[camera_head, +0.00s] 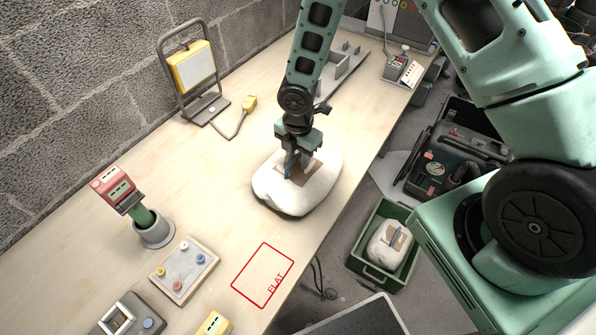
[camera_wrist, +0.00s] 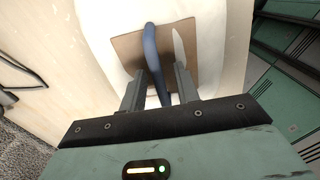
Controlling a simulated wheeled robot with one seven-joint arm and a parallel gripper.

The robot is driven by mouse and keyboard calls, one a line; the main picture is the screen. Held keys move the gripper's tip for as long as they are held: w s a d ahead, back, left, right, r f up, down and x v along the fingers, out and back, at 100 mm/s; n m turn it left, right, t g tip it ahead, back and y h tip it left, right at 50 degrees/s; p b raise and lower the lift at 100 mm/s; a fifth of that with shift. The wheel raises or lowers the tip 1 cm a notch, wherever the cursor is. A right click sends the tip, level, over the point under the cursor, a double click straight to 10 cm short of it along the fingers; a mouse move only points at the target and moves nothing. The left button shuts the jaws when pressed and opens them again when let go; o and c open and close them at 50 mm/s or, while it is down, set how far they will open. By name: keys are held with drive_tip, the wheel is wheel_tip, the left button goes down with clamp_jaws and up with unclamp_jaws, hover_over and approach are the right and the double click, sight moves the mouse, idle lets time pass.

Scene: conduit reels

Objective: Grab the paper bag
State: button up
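The paper bag (camera_head: 282,196) is a white, rounded bag lying on the wooden bench, with a brown patch and a blue handle on its top. My gripper (camera_head: 296,160) is directly above it, pointing down at the patch. In the wrist view the bag (camera_wrist: 212,45) fills the middle, and the blue handle (camera_wrist: 152,50) runs between the two fingers of my gripper (camera_wrist: 160,85). The fingers are apart, with a gap beside the handle. Whether the fingertips touch the bag cannot be told.
A similar white bag (camera_head: 384,250) sits in a green crate (camera_head: 375,277) on the floor. A yellow work lamp (camera_head: 192,68) stands behind. A red outlined square (camera_head: 262,275) marked FLAT, a panel with knobs (camera_head: 184,270) and a red device in a cup (camera_head: 155,232) lie toward the front.

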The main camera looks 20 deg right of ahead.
clamp_jaws()
